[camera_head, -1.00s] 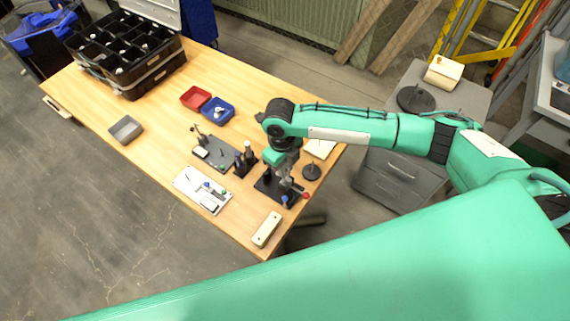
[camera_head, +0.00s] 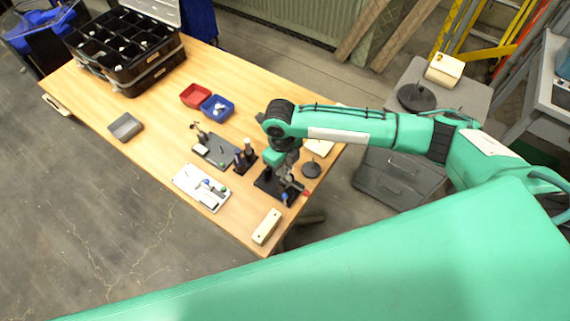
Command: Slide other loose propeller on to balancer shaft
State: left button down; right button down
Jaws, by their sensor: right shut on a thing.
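My right gripper (camera_head: 288,184) points down over a dark stand (camera_head: 266,184), apparently the balancer, near the front right of the workbench. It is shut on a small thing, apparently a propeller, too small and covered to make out. A small blue part (camera_head: 285,197) and a red part (camera_head: 306,192) show close to the gripper. I cannot tell whether either is on the shaft. The shaft is mostly hidden by my wrist. A white tray (camera_head: 187,182) to the left carries small blue and green parts. My left gripper is not in view.
A grey plate with posts (camera_head: 216,153), red bin (camera_head: 195,95), blue bin (camera_head: 216,108) and grey bin (camera_head: 125,127) are on the workbench (camera_head: 155,150). A cream block (camera_head: 266,226) lies at the front edge. A round black base (camera_head: 312,171) is close right of the gripper.

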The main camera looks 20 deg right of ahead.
jog(key=shift+f, duration=0.25)
jog(key=shift+f, duration=0.4)
jog(key=c, duration=1.3)
grip_release()
jog(key=shift+o, duration=0.2)
jog(key=shift+r, duration=0.15)
notch_tip(320, 180, up, 18)
jog(key=w, duration=0.1)
jog(key=shift+a+f+p, duration=0.25)
jog(key=shift+a+p, duration=0.1)
jog(key=shift+p, duration=0.1)
